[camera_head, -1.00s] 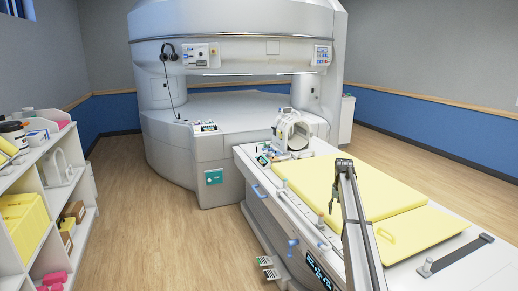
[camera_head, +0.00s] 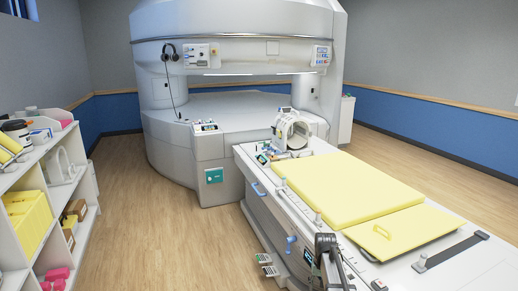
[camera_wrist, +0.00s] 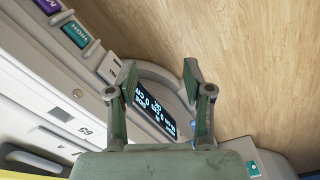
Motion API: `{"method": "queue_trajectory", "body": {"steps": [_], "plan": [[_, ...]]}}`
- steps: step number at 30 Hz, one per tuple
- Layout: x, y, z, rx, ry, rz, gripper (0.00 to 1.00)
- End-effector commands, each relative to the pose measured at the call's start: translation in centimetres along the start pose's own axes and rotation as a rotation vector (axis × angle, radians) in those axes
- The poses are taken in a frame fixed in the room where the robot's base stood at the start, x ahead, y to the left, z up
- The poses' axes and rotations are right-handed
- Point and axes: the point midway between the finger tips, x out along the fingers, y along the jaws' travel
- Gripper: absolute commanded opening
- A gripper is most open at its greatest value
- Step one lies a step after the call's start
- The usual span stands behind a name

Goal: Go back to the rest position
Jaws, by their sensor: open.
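My gripper (camera_wrist: 158,76) is open in the wrist view, with its two fingers apart and nothing between them. Behind the fingers are the patient table's side panel and a lit dark display (camera_wrist: 155,115). In the head view my gripper and arm end (camera_head: 326,246) are low in the picture, in front of the near left edge of the patient table (camera_head: 452,268). The fingertips are too small there to make out.
The table carries yellow pads (camera_head: 345,188) and a white ring-shaped coil (camera_head: 292,131). The open magnet (camera_head: 235,135) stands behind. Wooden floor (camera_head: 165,235) between shelf and table is clear.

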Motion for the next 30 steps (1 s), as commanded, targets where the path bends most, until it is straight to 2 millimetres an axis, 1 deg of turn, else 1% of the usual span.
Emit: {"method": "queue_trajectory", "body": {"steps": [1, 2, 3, 5, 6, 8, 9, 11, 12, 14, 15, 16, 17, 18, 23, 26, 29, 30], "plan": [[1.2, -0.7, 5.0, -0.017, -0.004, 0.000, 0.51], [1.9, -1.1, 6.8, -0.027, -0.004, 0.000, 0.51], [2.7, -1.4, 9.1, -0.038, -0.003, 0.000, 0.51], [3.6, -2.0, 12.2, -0.054, -0.002, 0.000, 0.51], [4.1, -2.3, 14.2, -0.063, -0.002, 0.000, 0.51], [4.8, -2.6, 16.8, -0.076, -0.001, 0.000, 0.51], [5.1, -2.7, 18.5, -0.084, -0.001, 0.000, 0.51], [5.5, -3.0, 20.9, -0.097, -0.001, 0.000, 0.51], [5.7, -3.1, 22.6, -0.104, -0.001, 0.000, 0.51], [5.9, -3.2, 24.9, -0.115, 0.000, 0.000, 0.51], [6.0, -3.3, 26.4, -0.123, 0.000, 0.000, 0.51], [6.2, -3.4, 27.4, -0.128, 0.000, 0.000, 0.51], [7.1, -3.3, 26.8, -0.125, -0.016, 0.001, 0.51], [7.9, -3.2, 27.2, -0.124, -0.033, 0.002, 0.51], [10.7, -2.9, 30.1, -0.123, -0.104, 0.007, 0.51], [12.7, -2.6, 32.4, -0.123, -0.157, 0.010, 0.51], [14.8, -2.2, 35.3, -0.122, -0.220, 0.014, 0.51], [15.7, -2.0, 36.6, -0.122, -0.248, 0.015, 0.51]]}}
